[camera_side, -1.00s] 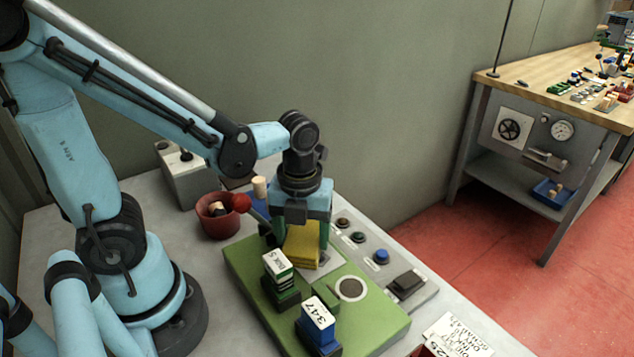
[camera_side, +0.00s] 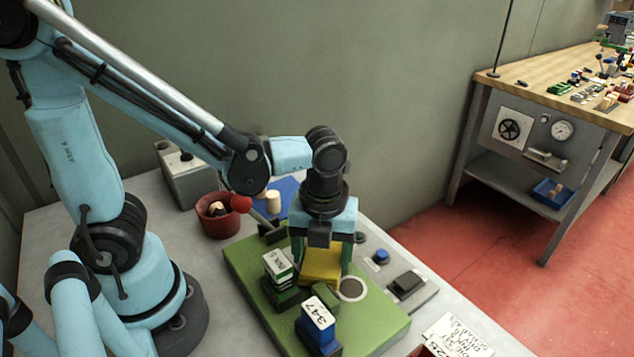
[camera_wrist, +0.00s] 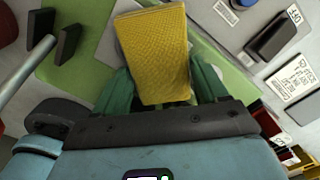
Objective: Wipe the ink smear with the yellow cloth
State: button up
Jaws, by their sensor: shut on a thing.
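The yellow cloth (camera_side: 322,264) is a thick folded pad over the green mat (camera_side: 378,327); it also shows in the wrist view (camera_wrist: 155,50). My gripper (camera_side: 322,258) is shut on it, one green finger on each side; the fingers also show in the wrist view (camera_wrist: 160,84). The cloth's lower edge is close to the mat, but I cannot tell whether it touches. No ink smear can be made out; the cloth and gripper hide part of the surface.
A white-topped green block (camera_side: 279,266) stands close left of my gripper. A blue block marked 347 (camera_side: 318,325) stands in front, near a dark disc with a pale ring (camera_side: 350,289). A red-knobbed lever (camera_side: 243,203), red pot (camera_side: 217,215) and button panel (camera_side: 404,285) flank the mat.

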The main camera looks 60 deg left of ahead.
jog(key=shift+s+d, duration=0.2)
jog(key=shift+d, duration=0.5)
jog(key=shift+a, duration=0.1)
jog(key=shift+a+r, duration=0.15)
jog(key=shift+a, duration=3.4)
jog(key=shift+r, duration=2.85)
jog(key=shift+r, duration=0.1)
notch_tip(320, 180, up, 3)
jog(key=shift+f, duration=0.1)
